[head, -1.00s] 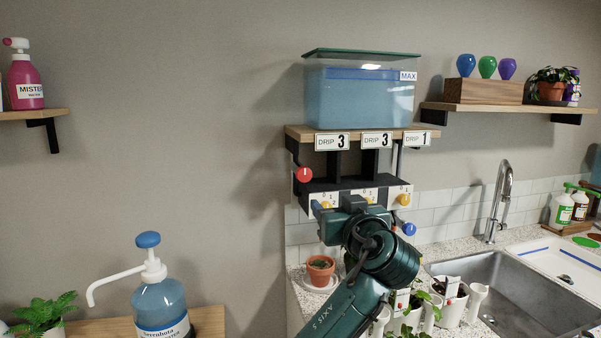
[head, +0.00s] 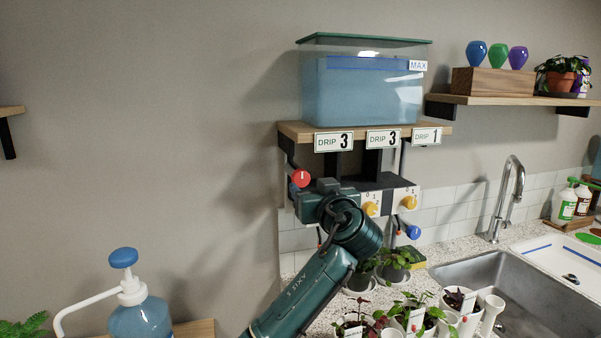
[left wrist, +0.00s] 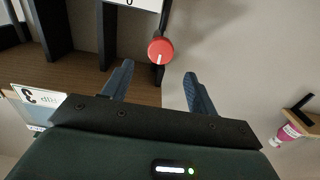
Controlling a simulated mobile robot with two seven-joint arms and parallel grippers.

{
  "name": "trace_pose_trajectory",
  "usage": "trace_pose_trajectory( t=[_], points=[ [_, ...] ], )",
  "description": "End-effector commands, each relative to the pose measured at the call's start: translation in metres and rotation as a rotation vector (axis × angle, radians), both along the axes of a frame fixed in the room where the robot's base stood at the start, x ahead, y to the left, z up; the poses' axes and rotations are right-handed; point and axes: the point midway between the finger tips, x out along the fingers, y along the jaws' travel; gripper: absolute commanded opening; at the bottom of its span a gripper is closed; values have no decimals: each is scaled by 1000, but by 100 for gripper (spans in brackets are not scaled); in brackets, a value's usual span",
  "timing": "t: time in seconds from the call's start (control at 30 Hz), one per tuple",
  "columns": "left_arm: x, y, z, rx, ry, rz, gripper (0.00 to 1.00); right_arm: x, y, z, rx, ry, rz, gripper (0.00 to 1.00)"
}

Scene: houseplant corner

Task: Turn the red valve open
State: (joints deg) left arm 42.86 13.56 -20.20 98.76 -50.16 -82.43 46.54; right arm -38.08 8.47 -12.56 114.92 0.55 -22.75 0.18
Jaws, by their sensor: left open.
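The red valve (head: 300,178) is a round red knob with a white mark, at the left end of the row under the water tank. My left gripper (head: 316,194) is just below and right of it in the head view; its fingertips are hard to make out there. In the left wrist view the red valve (left wrist: 160,50) lies just beyond and between the tips of the two spread fingers of my left gripper (left wrist: 158,70). The gripper is open and empty, and I see no contact with the valve. My right gripper is in neither view.
The water tank (head: 362,90) stands on a wooden shelf (head: 292,131) with drip labels. Yellow knobs (head: 371,208) and a blue knob (head: 413,232) are right of my gripper. Potted plants (head: 400,320) and a sink (head: 505,290) are below. The wall left of the valve is clear.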

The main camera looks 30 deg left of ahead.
Motion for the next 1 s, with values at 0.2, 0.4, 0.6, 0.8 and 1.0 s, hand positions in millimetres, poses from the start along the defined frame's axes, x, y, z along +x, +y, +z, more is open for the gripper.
trace_pose_trajectory(
  t=[0.2,0.4,0.6,0.8,1.0],
  points=[
    [30,37,4,3,2,4,58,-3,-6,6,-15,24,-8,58],
    [49,58,3,2,1,2,58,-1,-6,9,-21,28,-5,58],
    [55,65,1,-1,-1,0,58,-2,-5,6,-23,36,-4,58],
    [56,65,0,-1,-2,-1,58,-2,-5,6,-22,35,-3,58],
    [56,65,0,-1,-2,0,45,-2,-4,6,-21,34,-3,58]
  ],
)
